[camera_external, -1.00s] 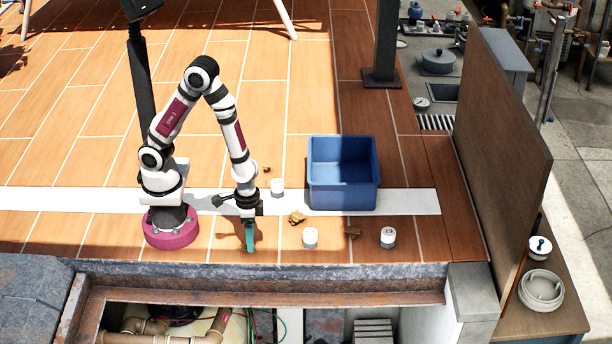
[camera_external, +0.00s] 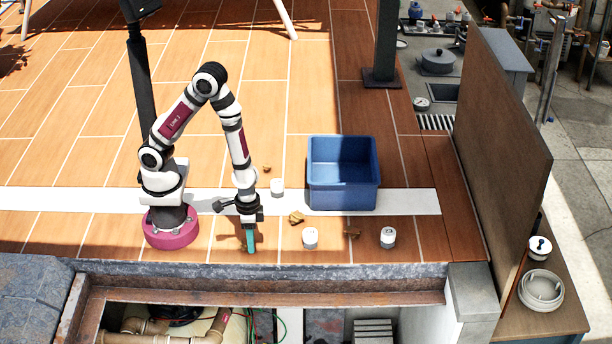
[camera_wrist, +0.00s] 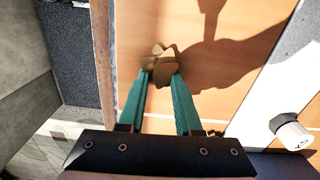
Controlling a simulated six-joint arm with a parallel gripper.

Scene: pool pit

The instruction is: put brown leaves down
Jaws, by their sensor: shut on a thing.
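My gripper (camera_external: 251,242) points down near the front edge of the tiled deck. In the wrist view its teal fingers (camera_wrist: 161,76) are shut on a clump of brown leaves (camera_wrist: 160,62), which sticks out past the fingertips. In the external view the held leaves are too small or hidden to make out. Other brown leaves (camera_external: 297,218) lie on the deck to the right of my gripper, a darker leaf (camera_external: 352,232) lies further right, and a small one (camera_external: 267,169) lies behind. I cannot tell whether the held leaves touch the deck.
A blue bin (camera_external: 343,197) stands open to the right. White canisters stand on the deck: one behind (camera_external: 277,187), one to the right (camera_external: 310,238) and one further right (camera_external: 388,237). The pit edge (camera_external: 260,272) drops away just in front. A brown panel (camera_external: 505,150) stands at the right.

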